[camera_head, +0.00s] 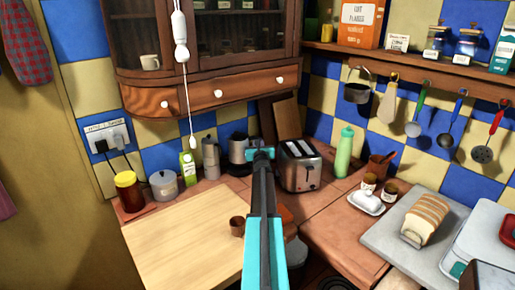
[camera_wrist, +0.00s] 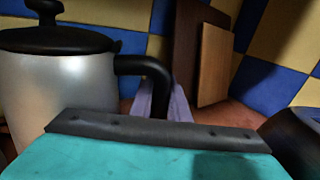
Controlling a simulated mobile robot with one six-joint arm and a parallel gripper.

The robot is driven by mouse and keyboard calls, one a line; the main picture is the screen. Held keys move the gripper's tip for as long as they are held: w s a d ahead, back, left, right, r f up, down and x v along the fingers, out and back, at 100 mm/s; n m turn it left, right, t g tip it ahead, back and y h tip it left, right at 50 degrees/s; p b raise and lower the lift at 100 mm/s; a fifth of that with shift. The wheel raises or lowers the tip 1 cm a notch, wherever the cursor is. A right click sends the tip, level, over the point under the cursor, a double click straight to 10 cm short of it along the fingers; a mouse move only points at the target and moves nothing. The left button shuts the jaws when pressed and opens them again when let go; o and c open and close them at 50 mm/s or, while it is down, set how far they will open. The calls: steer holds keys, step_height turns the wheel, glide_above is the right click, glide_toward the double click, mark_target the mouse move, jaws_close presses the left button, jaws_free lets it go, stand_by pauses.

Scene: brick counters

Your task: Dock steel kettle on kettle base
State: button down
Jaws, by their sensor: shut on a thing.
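The steel kettle (camera_head: 237,150) with its black lid stands at the back of the counter, left of the toaster. In the wrist view the kettle (camera_wrist: 58,92) is large at the left, upright, with its black handle reaching right and bending down. My gripper (camera_head: 258,153) is at the kettle's right side. In the wrist view my gripper (camera_wrist: 165,104) has its pale fingers closed around the lower part of the handle. I cannot make out the kettle base, and whether the kettle rests on anything is hidden.
A toaster (camera_head: 300,165) stands close right of my gripper. A moka pot (camera_head: 211,158) and a green-white carton (camera_head: 188,168) stand to the left. A cord with a white pull (camera_head: 181,53) hangs in front.

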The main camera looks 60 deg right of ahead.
stand_by(0.3)
steer(key=shift+f+p, duration=0.45)
steer(key=shift+f, duration=1.2)
steer(key=shift+f+b, duration=0.15)
steer(key=shift+b, duration=0.15)
steer(key=c, duration=1.7)
jaws_free()
steer(key=shift+p, duration=0.3)
steer(key=shift+b+v, duration=1.85)
steer(key=shift+v, duration=4.2)
